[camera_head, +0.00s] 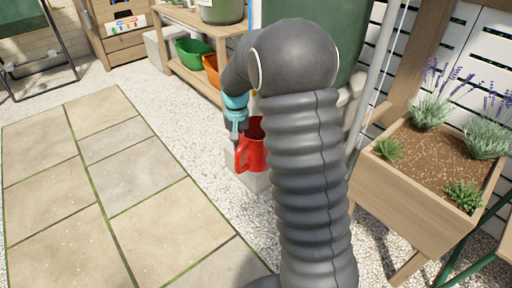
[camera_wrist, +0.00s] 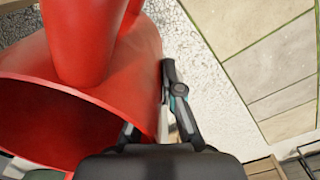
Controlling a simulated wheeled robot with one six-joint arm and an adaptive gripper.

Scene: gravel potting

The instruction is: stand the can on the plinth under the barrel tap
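The red can (camera_head: 254,154) is at the pale plinth (camera_head: 262,182), beside my forearm in the head view. It looks roughly upright; I cannot tell whether its base rests on the plinth. My gripper (camera_head: 236,143) points down at the can's left side. In the wrist view the can (camera_wrist: 105,85) fills the left, with its wide opening facing the lower left. My gripper (camera_wrist: 163,95) has one finger outside the can's edge and the other partly hidden behind red; it looks shut on the can. The green barrel (camera_head: 358,40) stands behind my arm. The tap is hidden or too small to make out.
A wooden planter (camera_head: 420,205) with lavender stands to the right. A wooden bench (camera_head: 190,68) with a green tub (camera_head: 193,52) and an orange tub (camera_head: 211,70) is behind. A grey pipe (camera_head: 377,85) runs beside the barrel. Paving (camera_head: 130,180) at left is clear.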

